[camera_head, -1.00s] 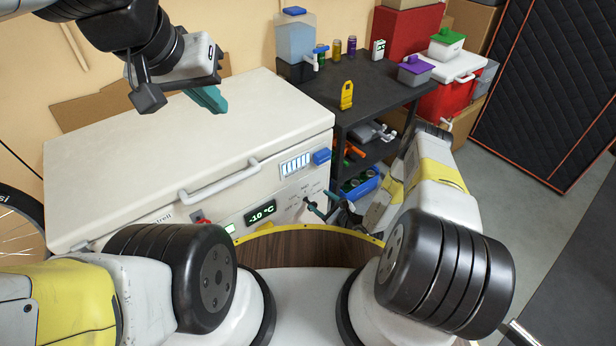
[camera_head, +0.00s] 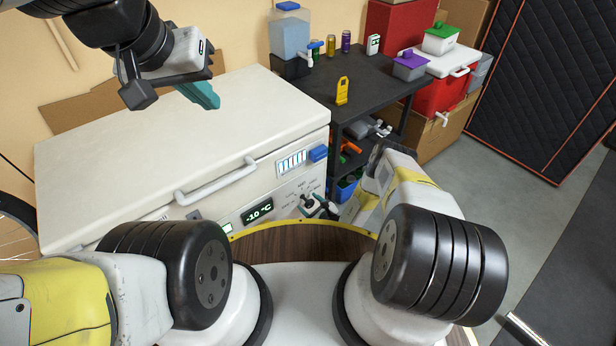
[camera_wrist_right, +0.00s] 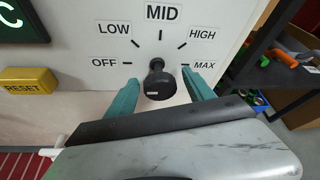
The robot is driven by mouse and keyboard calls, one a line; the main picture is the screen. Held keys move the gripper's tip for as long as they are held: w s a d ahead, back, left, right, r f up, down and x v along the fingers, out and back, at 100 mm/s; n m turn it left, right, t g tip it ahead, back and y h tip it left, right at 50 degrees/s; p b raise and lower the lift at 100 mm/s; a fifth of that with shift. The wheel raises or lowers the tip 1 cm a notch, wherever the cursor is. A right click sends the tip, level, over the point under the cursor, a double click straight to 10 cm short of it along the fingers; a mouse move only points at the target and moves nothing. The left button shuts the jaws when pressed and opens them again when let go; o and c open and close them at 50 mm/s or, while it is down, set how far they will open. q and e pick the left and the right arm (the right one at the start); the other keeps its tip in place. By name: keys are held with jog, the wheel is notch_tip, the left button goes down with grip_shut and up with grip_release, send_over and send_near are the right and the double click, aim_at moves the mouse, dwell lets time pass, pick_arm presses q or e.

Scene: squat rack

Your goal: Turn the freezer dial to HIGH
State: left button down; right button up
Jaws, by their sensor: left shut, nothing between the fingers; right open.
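The freezer (camera_head: 150,150) is a white chest with a control panel on its front. In the right wrist view its dial (camera_wrist_right: 159,84) is a black knob below an arc of labels: OFF, LOW, MID, HIGH and MAX. I cannot tell which mark the knob points to. The HIGH label (camera_wrist_right: 202,34) is up and right of the knob. My right gripper (camera_wrist_right: 160,77) is open, with one teal finger on each side of the knob and visible gaps. In the head view this gripper (camera_head: 318,208) is small and partly hidden. My left gripper (camera_head: 212,99) is shut and empty above the freezer lid.
The panel has a display (camera_head: 257,212) reading -10 °C and a yellow RESET button (camera_wrist_right: 28,80) left of the dial. A white lid handle (camera_head: 215,183) sticks out above the panel. A black shelf table (camera_head: 375,80) with several items stands close on the right.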

grip_shut()
dwell(0.3)
jog(key=shift+d+m+g+y, duration=0.1)
jog(key=shift+m+g+y, duration=0.3)
jog(key=shift+m, duration=0.6)
jog(key=shift+m+g+y, duration=0.5)
jog(key=shift+m+y, duration=0.4)
jog(key=shift+m, duration=0.4)
grip_release()
